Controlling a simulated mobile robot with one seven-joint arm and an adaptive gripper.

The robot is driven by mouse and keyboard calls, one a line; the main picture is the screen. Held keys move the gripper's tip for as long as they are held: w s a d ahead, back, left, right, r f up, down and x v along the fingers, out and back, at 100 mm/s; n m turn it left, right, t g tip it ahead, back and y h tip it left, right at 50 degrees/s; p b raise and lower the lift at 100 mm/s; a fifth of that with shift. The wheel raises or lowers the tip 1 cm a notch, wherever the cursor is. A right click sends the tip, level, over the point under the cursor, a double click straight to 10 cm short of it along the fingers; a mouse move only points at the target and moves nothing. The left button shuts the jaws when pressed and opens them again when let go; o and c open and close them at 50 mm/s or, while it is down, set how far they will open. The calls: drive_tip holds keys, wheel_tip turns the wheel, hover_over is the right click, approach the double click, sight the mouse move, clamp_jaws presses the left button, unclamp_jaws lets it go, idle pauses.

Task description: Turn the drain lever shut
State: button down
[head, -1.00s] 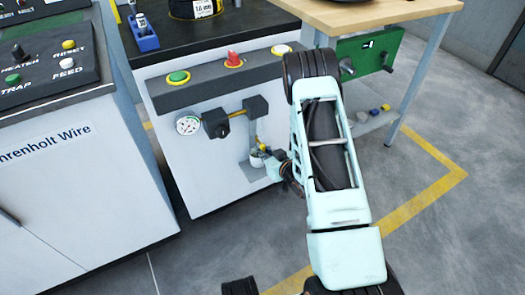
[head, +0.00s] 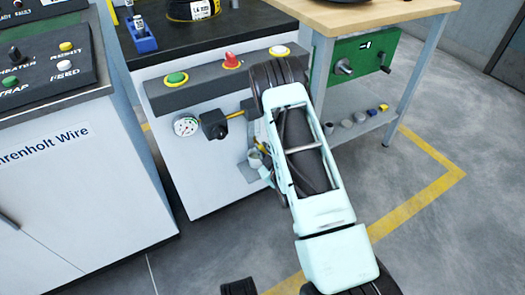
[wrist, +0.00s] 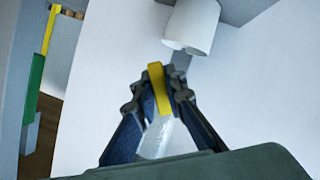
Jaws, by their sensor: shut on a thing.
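The drain lever is a yellow bar (wrist: 156,86) in the wrist view. My gripper (wrist: 163,92) is shut on it, with a dark finger on each side. The lever looks near upright in that picture and tilts slightly. A pale cylinder (wrist: 157,138) shows behind it, between the fingers. In the head view my arm hides the lever and most of my gripper, low on the white cabinet's front (head: 195,165). A small pale cup (head: 255,158) shows there beside my wrist.
A white cylinder (wrist: 192,27) hangs near the fingers in the wrist view. A gauge (head: 186,126) and a black valve block (head: 214,124) sit left of my arm. Green (head: 176,79) and red (head: 232,61) buttons are above. A workbench (head: 365,12) stands right.

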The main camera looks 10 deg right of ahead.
drive_tip(key=n, duration=0.1)
drive_tip(key=n+t+h, duration=0.1)
drive_tip(key=n, duration=0.1)
drive_tip(key=n+t, duration=0.1)
drive_tip(key=n, duration=0.1)
drive_tip(key=shift+d+r+h, duration=0.4)
drive_tip(key=n+t, duration=0.1)
drive_tip(key=n, duration=0.1)
drive_tip(key=r+n, duration=0.1)
drive_tip(key=n, duration=0.1)
drive_tip(key=shift+w+d+t+h, duration=0.1)
drive_tip(key=shift+d+t+h, duration=0.05)
drive_tip(key=shift+t+h, duration=0.2)
drive_tip(key=shift+r, duration=0.1)
drive_tip(key=c, duration=2)
unclamp_jaws()
drive_tip(key=shift+o, duration=0.2)
drive_tip(key=s, duration=0.7)
drive_tip(key=shift+s+a, duration=0.25)
drive_tip(key=shift+a, duration=0.05)
